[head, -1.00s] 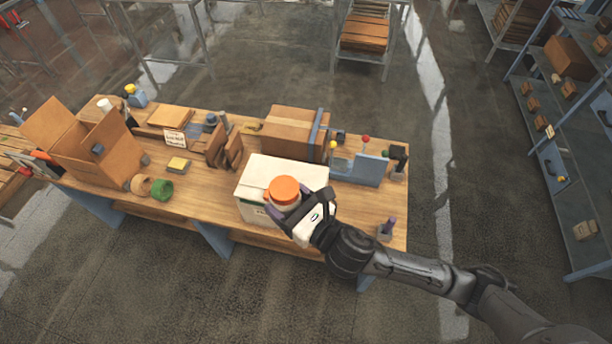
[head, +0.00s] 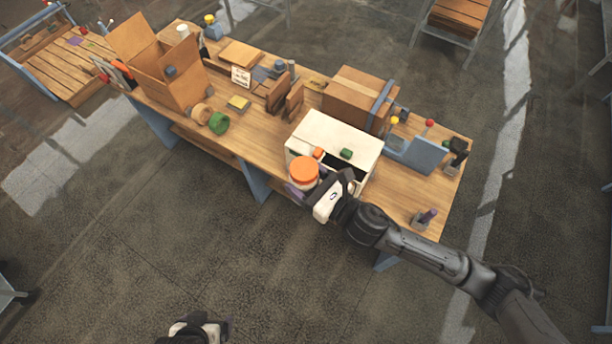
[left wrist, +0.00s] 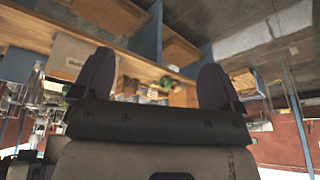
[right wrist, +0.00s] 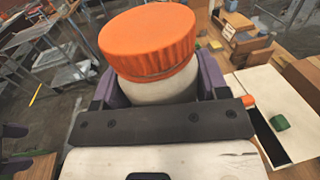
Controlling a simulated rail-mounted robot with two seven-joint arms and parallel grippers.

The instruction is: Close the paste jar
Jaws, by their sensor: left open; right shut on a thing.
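The paste jar has a pale body and a wide orange lid (head: 304,170). In the right wrist view the lid (right wrist: 148,40) sits on top of the body (right wrist: 160,90); whether it is tightened cannot be told. My right gripper (right wrist: 155,92) is shut around the body below the lid. It holds the jar upright at the front edge of the workbench (head: 262,152), beside a white box. My left gripper (head: 203,325) is low at the bottom edge of the head view, away from the bench. In the left wrist view its fingers (left wrist: 155,75) are apart and empty.
The white box (head: 334,132) has a dark opening, with a green piece (head: 346,153) and a small orange piece (head: 318,153) on it. A brown carton (head: 352,97) stands behind. The floor in front is clear.

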